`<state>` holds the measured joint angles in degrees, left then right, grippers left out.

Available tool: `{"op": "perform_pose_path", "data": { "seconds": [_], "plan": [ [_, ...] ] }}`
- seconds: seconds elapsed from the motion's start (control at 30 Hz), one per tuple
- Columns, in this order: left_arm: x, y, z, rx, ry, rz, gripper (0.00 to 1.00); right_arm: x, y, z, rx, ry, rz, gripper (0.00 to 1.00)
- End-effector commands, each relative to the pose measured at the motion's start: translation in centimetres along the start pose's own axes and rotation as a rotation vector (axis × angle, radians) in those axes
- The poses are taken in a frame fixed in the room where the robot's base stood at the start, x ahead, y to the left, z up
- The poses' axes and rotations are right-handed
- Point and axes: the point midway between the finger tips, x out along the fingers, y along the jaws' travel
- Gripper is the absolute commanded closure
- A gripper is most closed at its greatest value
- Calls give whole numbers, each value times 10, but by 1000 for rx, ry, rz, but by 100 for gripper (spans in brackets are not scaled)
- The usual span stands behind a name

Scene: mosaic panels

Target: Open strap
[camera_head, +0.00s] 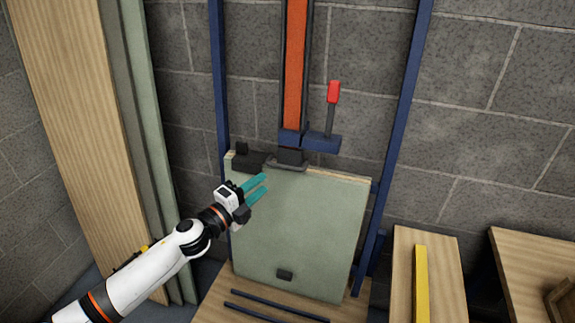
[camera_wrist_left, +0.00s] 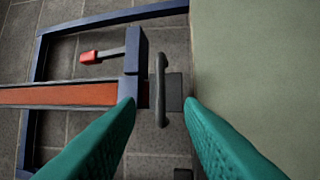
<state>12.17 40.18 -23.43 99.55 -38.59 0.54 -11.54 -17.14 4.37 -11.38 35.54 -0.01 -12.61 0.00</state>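An orange strap (camera_head: 295,65) runs down the wall in a dark rail to a blue bracket (camera_head: 320,143). A lever with a red handle (camera_head: 333,92) stands upright from the bracket's right side. A black clamp piece (camera_head: 289,158) sits below the bracket at the top edge of a green panel (camera_head: 300,235). My left gripper (camera_head: 264,184) is open and empty, in front of the panel's upper left part, below the clamp. In the left wrist view, the clamp's dark bar (camera_wrist_left: 161,68) shows between and beyond the teal fingers. The right gripper is not in view.
A blue frame (camera_head: 401,95) flanks the strap and panel. Tall boards (camera_head: 75,90) lean at the left. A wooden surface with a yellow bar (camera_head: 421,285) is at lower right. Two dark rods (camera_head: 275,306) lie below the panel. The wall area right of the lever is clear.

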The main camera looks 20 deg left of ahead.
Motion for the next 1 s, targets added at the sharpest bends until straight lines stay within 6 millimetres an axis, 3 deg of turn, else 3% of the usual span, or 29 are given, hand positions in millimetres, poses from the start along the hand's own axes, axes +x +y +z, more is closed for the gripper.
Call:
{"op": "perform_pose_path", "data": {
  "seconds": [0.3,0.5,0.9,1.0],
  "plan": [
    [65,2,0,-3,2,2,66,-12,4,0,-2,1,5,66],
    [90,0,0,-3,2,1,66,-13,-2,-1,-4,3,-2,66],
    [98,0,0,-3,2,-1,66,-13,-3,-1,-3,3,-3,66],
    [97,0,0,-3,2,-1,80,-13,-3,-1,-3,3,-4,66]
  ]
}}
